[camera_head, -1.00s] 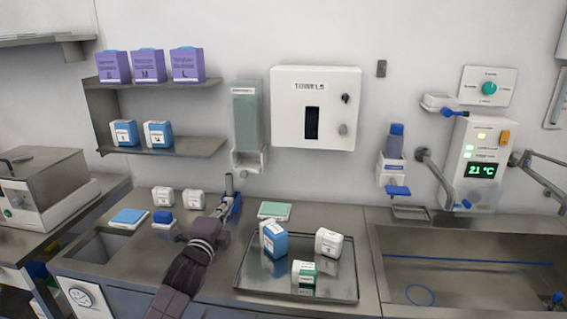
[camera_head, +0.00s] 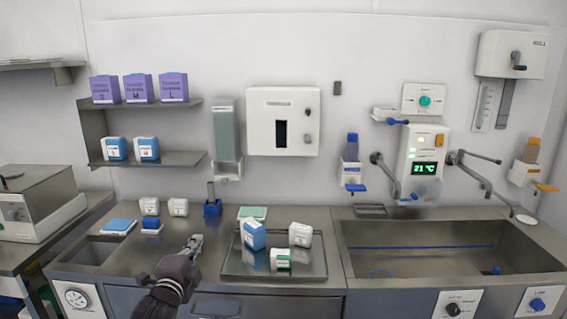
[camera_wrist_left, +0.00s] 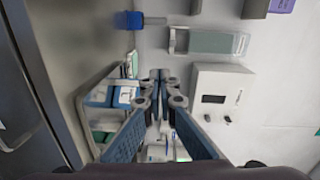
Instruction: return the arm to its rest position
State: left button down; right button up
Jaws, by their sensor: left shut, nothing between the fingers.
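My left gripper (camera_head: 196,243) is over the steel counter (camera_head: 120,265), left of the tray, with its dark arm coming from the bottom edge. In the left wrist view its fingers (camera_wrist_left: 160,76) meet at their tips, and nothing is held between them. The gripper is apart from the small blue holder (camera_head: 212,208) behind it, which also shows in the left wrist view (camera_wrist_left: 134,20). My right gripper is not in view.
A steel tray (camera_head: 232,268) with a blue-and-white box (camera_head: 252,236), a white box (camera_head: 300,235) and a green-and-white box (camera_head: 281,258) lies right of my gripper. Two small white boxes (camera_head: 178,207) stand behind. A sink (camera_head: 440,262) is at the right.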

pick_arm(q)
jog(key=s+d+f+n+g, duration=0.2)
jog(key=s+f+n+g, duration=0.55)
jog(key=s+f, duration=1.25)
jog(key=s+f+n+g, duration=0.3)
jog(key=s+n, duration=0.1)
jog(key=s, duration=0.9)
jog(key=s+f+n+g, duration=0.3)
jog(key=s+n+g, duration=0.1)
jog(key=s, duration=0.9)
notch_tip(320, 180, down, 26)
jog(key=s, duration=0.2)
jog(key=s+a+f+g, duration=0.2)
jog(key=s+f, duration=1.3)
jog(key=s, duration=0.2)
jog(key=shift+a+f+y, duration=0.15)
jog(key=shift+f+y, duration=0.15)
jog(key=shift+f, duration=0.05)
jog(key=shift+m, duration=0.25)
